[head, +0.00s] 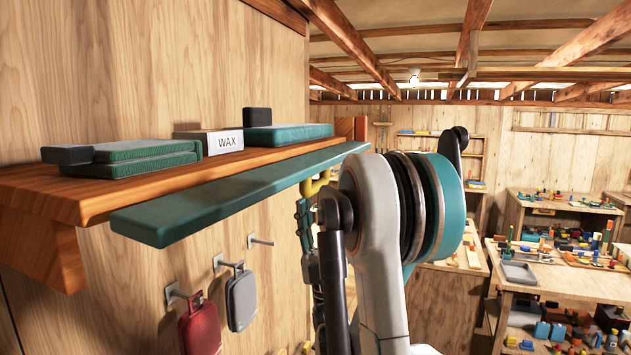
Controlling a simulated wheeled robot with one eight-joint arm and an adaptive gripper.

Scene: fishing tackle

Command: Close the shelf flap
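The shelf flap (225,197) is a long, narrow teal board along the front of the wooden shelf (85,200). It lies roughly level and sticks outward, with its top face showing and a thin gap between it and the shelf edge.
Green flat cases (145,160), a WAX box (222,141) and a teal case (288,134) lie on the shelf. A red pouch (200,325) and a grey pouch (241,298) hang from wall hooks below the flap. Cluttered workbenches (560,282) stand at right.

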